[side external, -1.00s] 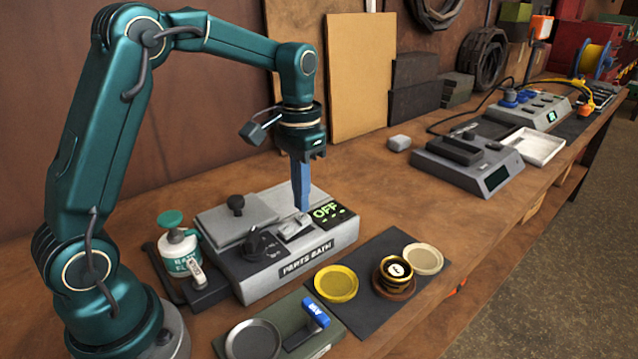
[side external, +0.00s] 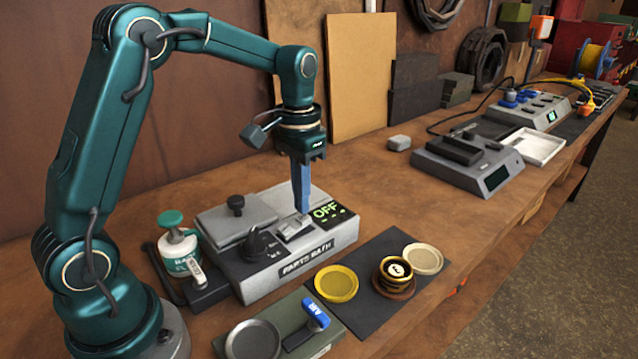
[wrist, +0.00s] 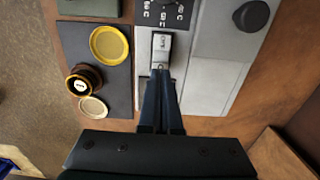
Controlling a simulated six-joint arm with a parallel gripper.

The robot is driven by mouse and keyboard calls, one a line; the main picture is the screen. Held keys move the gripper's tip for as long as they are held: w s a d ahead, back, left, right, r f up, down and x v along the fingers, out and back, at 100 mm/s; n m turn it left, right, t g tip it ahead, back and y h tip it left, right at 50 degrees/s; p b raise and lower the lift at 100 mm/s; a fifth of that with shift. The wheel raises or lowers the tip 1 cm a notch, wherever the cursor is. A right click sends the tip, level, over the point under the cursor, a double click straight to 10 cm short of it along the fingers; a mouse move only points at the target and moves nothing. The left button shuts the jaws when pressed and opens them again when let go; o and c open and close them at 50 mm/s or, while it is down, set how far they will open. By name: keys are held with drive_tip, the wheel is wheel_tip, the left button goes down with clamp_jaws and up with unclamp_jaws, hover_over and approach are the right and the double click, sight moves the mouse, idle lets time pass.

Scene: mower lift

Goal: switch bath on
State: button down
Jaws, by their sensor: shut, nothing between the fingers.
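The parts bath (side external: 290,262) is a grey box with a lidded top, a black dial (side external: 262,243) and a small display (side external: 329,211) reading OFF in green. A light grey rocker switch (side external: 295,228) sits between the dial and the display. My gripper (side external: 302,208) points straight down with its blue fingers together and nothing between them. Its tips are at the switch's edge nearest the display. In the wrist view the fingertips (wrist: 161,72) meet the near end of the switch (wrist: 162,47). I cannot tell whether they press on it.
A dark mat (side external: 375,300) in front of the bath holds a yellow-rimmed dish (side external: 336,284), a black and gold round part and a pale dish (side external: 424,259). A bottle with a green cap (side external: 178,245) stands left of the bath.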

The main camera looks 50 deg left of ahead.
sight(303, 217)
drive_tip(key=shift+f, duration=0.85)
idle(0.3)
drive_tip(key=shift+r, duration=3.5)
drive_tip(key=s+d+r+t, duration=0.3)
drive_tip(key=s+d+r, duration=0.25)
drive_tip(key=s, duration=0.35)
drive_tip(key=s+f+t, duration=0.2)
drive_tip(key=s+f, duration=0.3)
drive_tip(key=s, duration=0.1)
drive_tip(key=shift+d+f+t, duration=0.15)
drive_tip(key=shift+d+t, duration=0.15)
drive_tip(key=shift+d, duration=0.05)
